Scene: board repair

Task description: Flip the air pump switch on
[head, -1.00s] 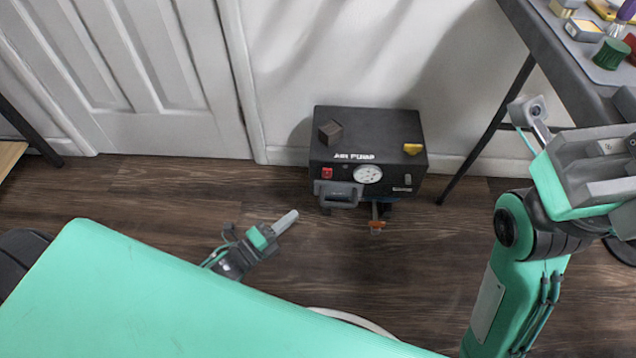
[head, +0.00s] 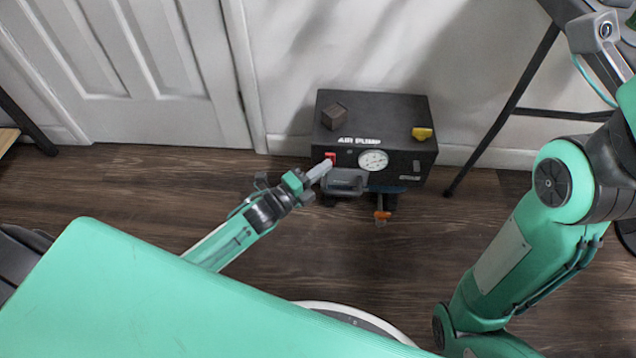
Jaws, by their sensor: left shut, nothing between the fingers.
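The air pump (head: 405,160) is a black box on the wooden floor against the wall. Its front has a red switch (head: 331,157) at the left, a round white gauge (head: 373,160) and a grey handle (head: 345,182). My left gripper (head: 322,171) is shut and empty, its fingertips at the red switch. The tips cover the switch's lower part, and I cannot tell whether they touch it. The switch's position is too small to read. My right arm is at the right, and its fingers are not in view.
A dark block (head: 333,116) and a yellow piece (head: 422,133) sit on top of the pump. An orange-handled valve (head: 382,214) sticks out below its front. A table leg (head: 510,105) stands to the right. The floor (head: 130,190) at left is clear.

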